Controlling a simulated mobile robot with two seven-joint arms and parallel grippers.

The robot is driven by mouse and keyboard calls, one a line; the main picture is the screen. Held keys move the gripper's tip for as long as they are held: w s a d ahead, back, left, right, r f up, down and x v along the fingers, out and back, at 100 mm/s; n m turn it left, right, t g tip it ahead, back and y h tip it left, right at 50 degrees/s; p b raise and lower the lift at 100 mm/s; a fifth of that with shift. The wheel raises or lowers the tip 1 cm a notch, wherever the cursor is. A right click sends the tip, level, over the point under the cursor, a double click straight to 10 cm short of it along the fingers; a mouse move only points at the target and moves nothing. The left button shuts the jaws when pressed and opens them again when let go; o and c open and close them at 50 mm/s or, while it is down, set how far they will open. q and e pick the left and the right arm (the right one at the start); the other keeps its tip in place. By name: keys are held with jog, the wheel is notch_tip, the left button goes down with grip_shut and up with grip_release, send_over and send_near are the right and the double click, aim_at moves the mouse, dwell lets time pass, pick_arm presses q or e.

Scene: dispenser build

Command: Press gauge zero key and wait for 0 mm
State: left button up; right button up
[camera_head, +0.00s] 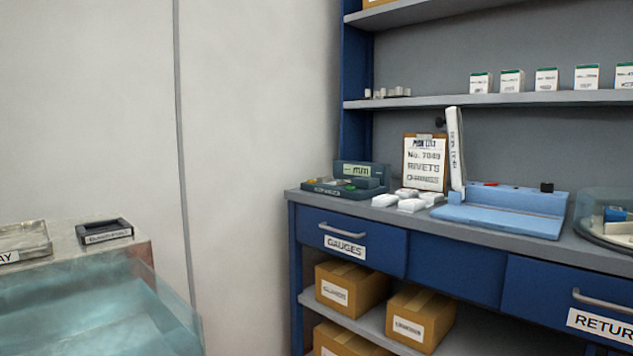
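The gauge (352,181) is a dark blue-green device at the left end of the grey counter (468,222). Its upright display (356,170) reads "mm"; any digits beside that are too small to make out. Its lower body carries small coloured spots, one green and one yellow, which look like keys; I cannot tell which is the zero key. Nothing touches the gauge. Neither of my grippers shows in the head view.
White packets (412,203) and a clipboard (425,162) stand right of the gauge. A light blue tray-like device (503,209) with an upright white strip (455,150) is further right, then a clear dome (606,212). A drawer labelled GAUGES (350,240) is below.

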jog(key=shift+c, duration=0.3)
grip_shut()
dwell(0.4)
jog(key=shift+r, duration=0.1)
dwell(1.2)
